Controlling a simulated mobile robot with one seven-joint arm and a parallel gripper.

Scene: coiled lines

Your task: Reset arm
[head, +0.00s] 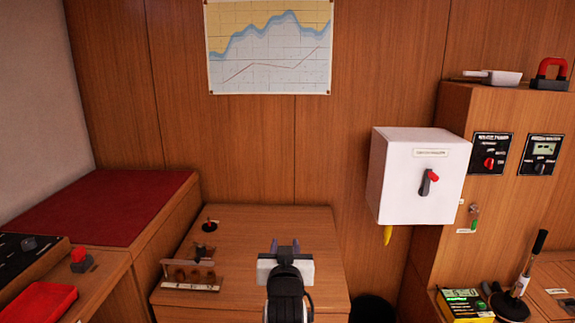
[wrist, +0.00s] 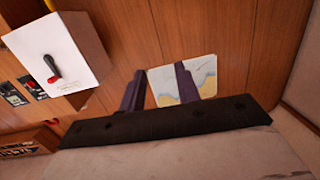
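My gripper (head: 285,246) is at the lower middle of the head view, in front of and above the wooden cabinet top (head: 262,222). Its two dark fingers point away from me toward the wood wall. In the wrist view my gripper (wrist: 158,88) shows its two fingers spread apart with a clear gap between them. Nothing is held; only the wall and part of the chart (wrist: 190,78) show behind the fingers. My arm hides part of the cabinet's front.
A white switch box (head: 415,175) with a red-tipped lever is on the wall to the right. A wooden rack (head: 190,272) and a small round fitting (head: 209,225) are on the cabinet top, left of my gripper. A control cabinet (head: 470,150) stands at right, a red-topped bench (head: 95,208) at left.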

